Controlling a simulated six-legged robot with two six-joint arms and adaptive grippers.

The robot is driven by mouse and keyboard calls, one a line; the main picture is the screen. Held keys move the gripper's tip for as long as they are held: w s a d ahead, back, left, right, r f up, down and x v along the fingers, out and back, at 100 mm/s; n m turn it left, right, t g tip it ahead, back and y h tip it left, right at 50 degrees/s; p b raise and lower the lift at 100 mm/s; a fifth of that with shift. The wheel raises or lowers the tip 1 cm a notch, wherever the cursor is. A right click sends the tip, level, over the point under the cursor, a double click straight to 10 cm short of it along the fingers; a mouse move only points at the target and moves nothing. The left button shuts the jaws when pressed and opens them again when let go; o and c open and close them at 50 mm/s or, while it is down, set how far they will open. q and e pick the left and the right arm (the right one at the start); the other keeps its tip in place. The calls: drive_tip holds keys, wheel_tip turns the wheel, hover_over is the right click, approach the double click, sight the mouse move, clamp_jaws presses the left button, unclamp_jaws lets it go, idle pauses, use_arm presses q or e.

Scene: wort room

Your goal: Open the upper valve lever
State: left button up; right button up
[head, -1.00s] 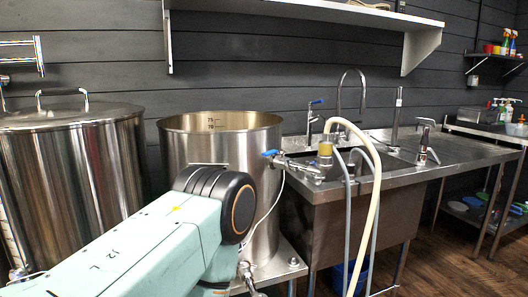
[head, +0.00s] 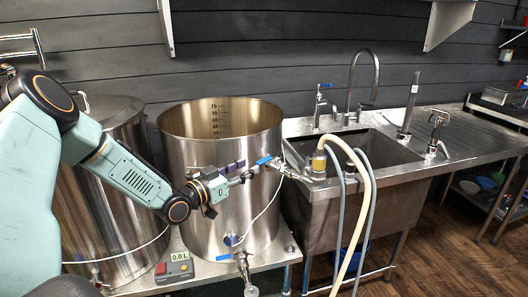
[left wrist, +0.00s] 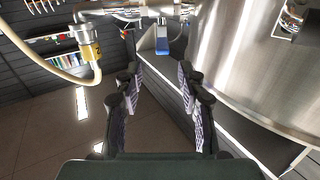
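The upper valve lever (head: 263,160) is a small blue handle on the pipe at the upper right side of the open steel kettle (head: 225,120). In the left wrist view the blue lever (left wrist: 161,47) shows ahead, between and beyond the fingertips. My left gripper (head: 240,174) is in front of the kettle, just left of the lever. Its two fingers (left wrist: 157,78) are apart with nothing between the pads. I cannot tell from these views whether a fingertip touches the lever. My right gripper is not in view.
A pale hose (head: 360,200) and grey hoses hang from the yellowish fitting (head: 319,162) right of the lever, before the steel sink (head: 335,215). A lower valve (head: 245,270) and a 0.0 L display box (head: 175,267) are below. A lidded vessel (head: 110,210) stands left.

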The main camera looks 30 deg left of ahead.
sight(262, 160)
use_arm(q)
drive_tip(key=w, duration=0.2)
drive_tip(key=w+b, duration=0.1)
drive_tip(key=w, duration=0.1)
drive_tip(key=w+d+b, duration=0.1)
drive_tip(key=w, duration=0.1)
drive_tip(key=shift+f, duration=0.3)
drive_tip(key=shift+w+r, duration=0.1)
drive_tip(key=shift+w, duration=0.75)
drive_tip(key=shift+s, duration=0.15)
drive_tip(key=shift+c, duration=1.1)
clamp_jaws()
